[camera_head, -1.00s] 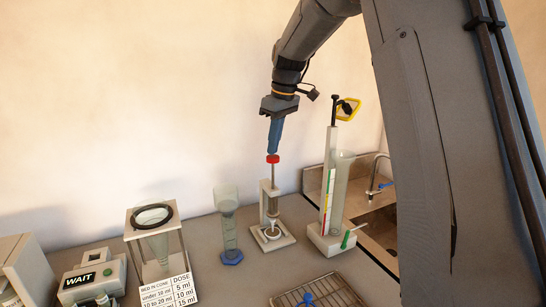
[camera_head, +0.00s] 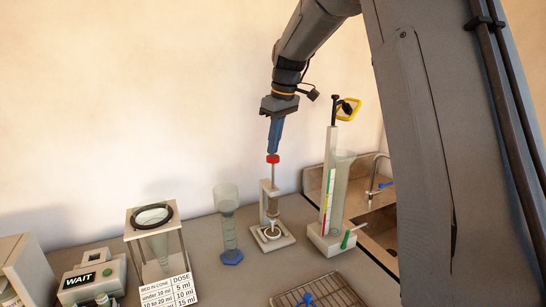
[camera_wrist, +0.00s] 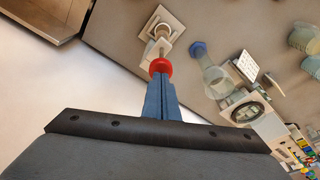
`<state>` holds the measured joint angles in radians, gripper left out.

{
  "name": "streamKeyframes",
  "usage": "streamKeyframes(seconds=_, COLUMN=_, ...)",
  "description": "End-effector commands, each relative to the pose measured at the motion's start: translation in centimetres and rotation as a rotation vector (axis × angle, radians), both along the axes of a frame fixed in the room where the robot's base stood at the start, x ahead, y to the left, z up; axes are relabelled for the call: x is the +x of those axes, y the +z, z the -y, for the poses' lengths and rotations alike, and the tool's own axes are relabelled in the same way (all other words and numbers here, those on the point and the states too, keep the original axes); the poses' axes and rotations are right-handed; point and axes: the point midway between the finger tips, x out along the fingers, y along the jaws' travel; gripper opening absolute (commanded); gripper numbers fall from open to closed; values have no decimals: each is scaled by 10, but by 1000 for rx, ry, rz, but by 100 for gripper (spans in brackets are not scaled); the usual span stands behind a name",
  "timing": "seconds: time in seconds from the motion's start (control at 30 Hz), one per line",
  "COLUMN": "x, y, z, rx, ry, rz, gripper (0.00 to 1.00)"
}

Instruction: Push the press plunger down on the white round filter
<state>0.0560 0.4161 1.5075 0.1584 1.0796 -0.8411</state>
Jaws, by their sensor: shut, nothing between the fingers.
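The press plunger has a red knob (camera_head: 272,159) on a thin rod (camera_head: 273,175), upright above the press body. The press (camera_head: 283,236) stands on a pale square base in the middle of the counter. The white round filter (camera_head: 271,233) sits low in the press, partly hidden. My gripper (camera_head: 273,152) points down with its blue fingers shut and empty, the tips at the top of the red knob. In the wrist view the fingertips (camera_wrist: 161,76) meet the red knob (camera_wrist: 160,66); whether they touch or hover just above is hard to tell.
A clear cylinder with a blue foot (camera_head: 231,256) stands left of the press. A tall measuring stand (camera_head: 328,190) stands close on the right, beside the sink (camera_head: 385,226). A cone in a frame (camera_head: 183,245) and a WAIT box (camera_head: 92,276) are left. A wire rack (camera_head: 322,295) is in front.

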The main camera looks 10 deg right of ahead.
Motion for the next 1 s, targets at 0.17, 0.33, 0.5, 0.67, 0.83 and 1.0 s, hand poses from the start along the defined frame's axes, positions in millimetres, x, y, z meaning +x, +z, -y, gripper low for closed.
streamKeyframes(seconds=0.17, x=0, y=-5, z=0, rx=0, ry=0, rz=0, gripper=0)
streamKeyframes(seconds=0.33, x=0, y=-13, z=0, rx=0, ry=0, rz=0, gripper=0)
streamKeyframes(seconds=0.5, x=0, y=-21, z=0, rx=0, ry=0, rz=-1, gripper=0)
streamKeyframes(seconds=0.67, x=0, y=-28, z=0, rx=0, ry=0, rz=-1, gripper=0)
streamKeyframes(seconds=0.83, x=0, y=-36, z=0, rx=0, ry=0, rz=-1, gripper=0)
streamKeyframes(seconds=1.0, x=0, y=-44, z=0, rx=1, ry=0, rz=-2, gripper=0)
